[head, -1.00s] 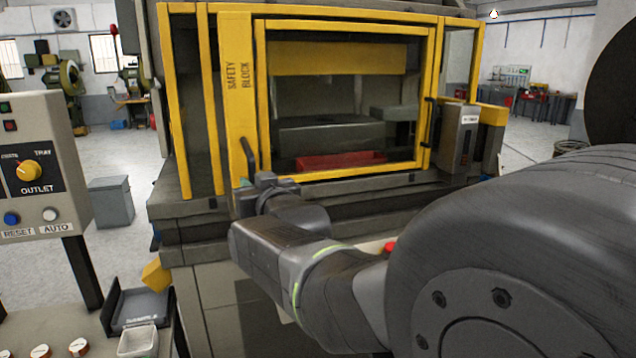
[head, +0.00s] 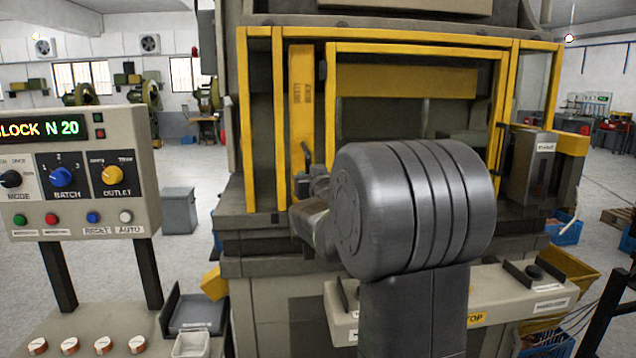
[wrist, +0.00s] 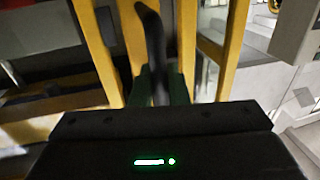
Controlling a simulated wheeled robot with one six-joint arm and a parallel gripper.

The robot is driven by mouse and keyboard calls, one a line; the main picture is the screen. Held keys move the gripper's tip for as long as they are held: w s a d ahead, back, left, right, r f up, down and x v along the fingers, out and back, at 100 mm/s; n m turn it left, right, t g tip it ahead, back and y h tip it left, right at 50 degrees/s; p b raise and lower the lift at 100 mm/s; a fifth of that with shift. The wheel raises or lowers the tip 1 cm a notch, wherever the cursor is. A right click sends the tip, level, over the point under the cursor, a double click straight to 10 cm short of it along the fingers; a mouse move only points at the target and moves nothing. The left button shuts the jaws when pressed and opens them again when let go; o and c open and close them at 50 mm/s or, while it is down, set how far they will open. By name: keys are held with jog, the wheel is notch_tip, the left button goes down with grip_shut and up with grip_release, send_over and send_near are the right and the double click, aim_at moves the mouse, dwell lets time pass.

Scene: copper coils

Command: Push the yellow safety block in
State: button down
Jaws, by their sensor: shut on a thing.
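The yellow safety block (head: 301,100) is an upright yellow bar with small dark lettering, left of the press window. My gripper (head: 311,180) is shut on the handle, low on the block. My own arm hides the block's bottom and part of the window in the head view.
The yellow window frame (head: 420,47) is right of the block. A grey box (head: 535,165) is mounted at the press's right. A two-button console (head: 505,300) lies below. Floor at the left is open.

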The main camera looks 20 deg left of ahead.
jog(key=x, duration=0.4)
jog(key=shift+w+d+p, duration=0.25)
jog(key=shift+d+p, duration=0.05)
jog(key=shift+p, duration=0.1)
jog(key=shift+r, duration=0.2)
jog(key=c, duration=1.6)
grip_release()
jog(key=shift+o, duration=0.5)
jog(key=shift+w+a+f, duration=0.1)
jog(key=shift+w+f, duration=0.05)
jog(key=shift+w, duration=0.05)
jog(key=shift+s, duration=0.1)
jog(key=b+v, duration=0.2)
jog(key=v, duration=1.2)
